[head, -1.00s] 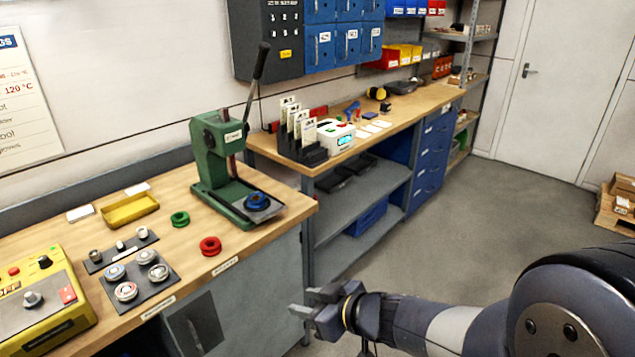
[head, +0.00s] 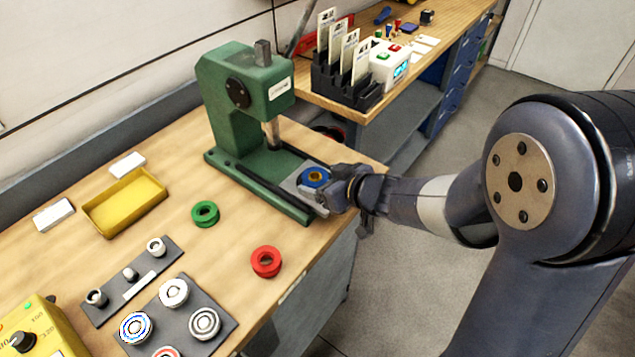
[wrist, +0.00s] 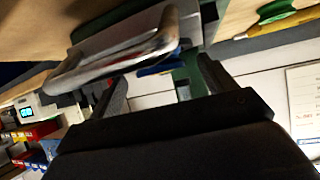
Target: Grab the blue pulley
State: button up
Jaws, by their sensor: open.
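The blue pulley (head: 315,177) lies on the grey plate (head: 291,184) at the front of the green press (head: 240,95), with a brassy centre showing. My gripper (head: 326,194) is at the right edge of that plate, close beside the pulley; I cannot tell whether it touches. In the wrist view my gripper (wrist: 163,82) has its two fingers spread apart, with nothing clearly held.
A green ring (head: 205,214) and a red ring (head: 266,262) lie on the wooden bench, left of my arm. A yellow tray (head: 125,202) and dark pads with round parts (head: 205,323) stand further left. A black card rack (head: 345,85) stands on the bench behind.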

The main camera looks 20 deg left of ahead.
jog(key=shift+x, duration=0.9)
jog(key=shift+r, duration=0.25)
jog(key=shift+c, duration=0.5)
jog(key=c, duration=1.1)
